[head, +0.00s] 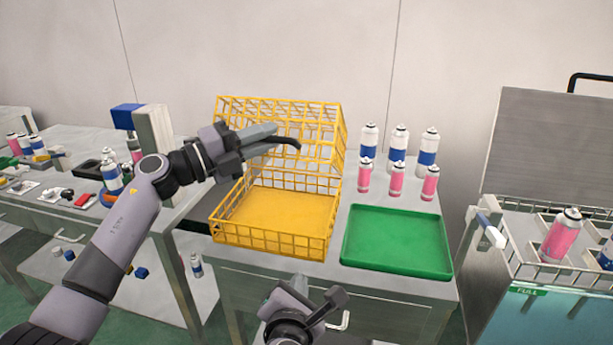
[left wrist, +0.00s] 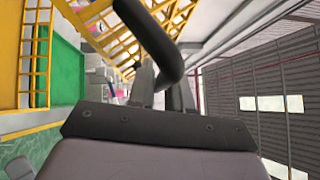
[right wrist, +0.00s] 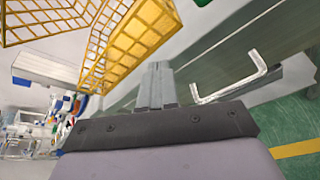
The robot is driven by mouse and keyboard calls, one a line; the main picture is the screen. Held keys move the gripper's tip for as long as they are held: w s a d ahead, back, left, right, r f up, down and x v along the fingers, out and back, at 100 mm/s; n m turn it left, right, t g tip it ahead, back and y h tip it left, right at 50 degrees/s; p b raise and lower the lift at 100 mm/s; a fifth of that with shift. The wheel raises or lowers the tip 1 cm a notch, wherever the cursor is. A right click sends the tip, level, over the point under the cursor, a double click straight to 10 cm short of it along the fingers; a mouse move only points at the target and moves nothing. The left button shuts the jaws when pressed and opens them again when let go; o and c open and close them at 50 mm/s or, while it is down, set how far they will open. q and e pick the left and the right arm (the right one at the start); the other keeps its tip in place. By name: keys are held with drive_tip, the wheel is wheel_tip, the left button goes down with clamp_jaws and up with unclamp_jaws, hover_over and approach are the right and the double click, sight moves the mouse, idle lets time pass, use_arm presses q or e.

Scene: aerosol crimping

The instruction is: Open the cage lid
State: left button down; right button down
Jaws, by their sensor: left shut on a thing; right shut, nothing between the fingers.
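The yellow wire cage (head: 272,238) stands on the grey bench, and its solid yellow floor shows. Its yellow mesh lid (head: 318,115) is raised and stands up along the cage's back side, so the top is open. My left gripper (head: 272,133) is in front of the lid, shut on a dark curved handle (head: 290,140). The handle (left wrist: 160,45) looms large in the left wrist view, with the yellow mesh behind it. My right gripper (head: 335,297) is shut and empty, low in front of the bench. The cage (right wrist: 130,45) also shows in the right wrist view.
A green tray (head: 397,242) lies empty right of the cage. Several white-blue cans (head: 399,142) and pink cans (head: 397,178) stand behind it. A water bath with a wire rack (head: 540,270) is at the right. Another bench with small parts (head: 60,190) is at the left.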

wheel_tip(320, 180, up, 11)
drive_tip(key=a+n+t+h, duration=0.1)
drive_tip(key=n+t+h, duration=0.3)
drive_tip(key=n+t, duration=0.15)
drive_tip(key=r+x, duration=0.2)
drive_tip(key=x, duration=1)
drive_tip(key=shift+w+g, duration=0.15)
drive_tip(key=shift+g, duration=0.2)
drive_tip(key=shift+a+r, duration=0.1)
drive_tip(key=shift+r, duration=0.05)
